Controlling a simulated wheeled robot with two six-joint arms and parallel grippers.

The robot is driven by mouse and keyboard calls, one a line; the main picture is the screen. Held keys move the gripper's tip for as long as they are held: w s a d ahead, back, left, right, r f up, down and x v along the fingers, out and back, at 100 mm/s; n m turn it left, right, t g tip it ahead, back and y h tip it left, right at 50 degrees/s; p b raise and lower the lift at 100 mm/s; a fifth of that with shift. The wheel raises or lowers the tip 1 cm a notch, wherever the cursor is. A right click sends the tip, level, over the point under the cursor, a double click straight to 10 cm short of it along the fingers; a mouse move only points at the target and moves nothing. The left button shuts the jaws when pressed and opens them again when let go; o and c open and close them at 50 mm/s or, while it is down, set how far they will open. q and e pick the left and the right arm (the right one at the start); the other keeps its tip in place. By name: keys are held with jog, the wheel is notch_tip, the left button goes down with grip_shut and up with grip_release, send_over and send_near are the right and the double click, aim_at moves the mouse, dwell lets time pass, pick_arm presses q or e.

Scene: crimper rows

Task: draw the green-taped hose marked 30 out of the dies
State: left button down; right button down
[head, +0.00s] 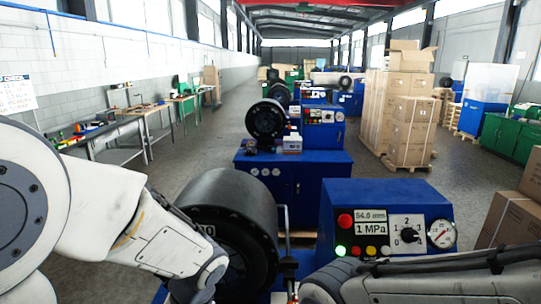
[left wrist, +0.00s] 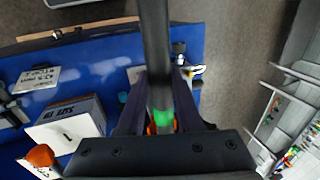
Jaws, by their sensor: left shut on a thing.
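In the left wrist view my left gripper (left wrist: 160,86) is shut on a black hose (left wrist: 155,35). A green tape band (left wrist: 164,118) shows on the hose between the dark fingers, near the palm. The hose runs straight away from the palm to the top edge; I cannot read a number on it. In the head view the crimper's round black head (head: 232,196) stands low centre, partly covered by my left arm. Its dies are hidden from me, so I cannot tell whether the hose is inside them. My right arm enters from the lower right; its gripper is not visible.
Another crimper (head: 267,120) stands behind. Stacked cartons (head: 408,120) stand right, a workbench (head: 125,125) left.

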pick_arm(q)
jog(key=shift+r+p, duration=2.15)
jog(key=shift+r, duration=0.55)
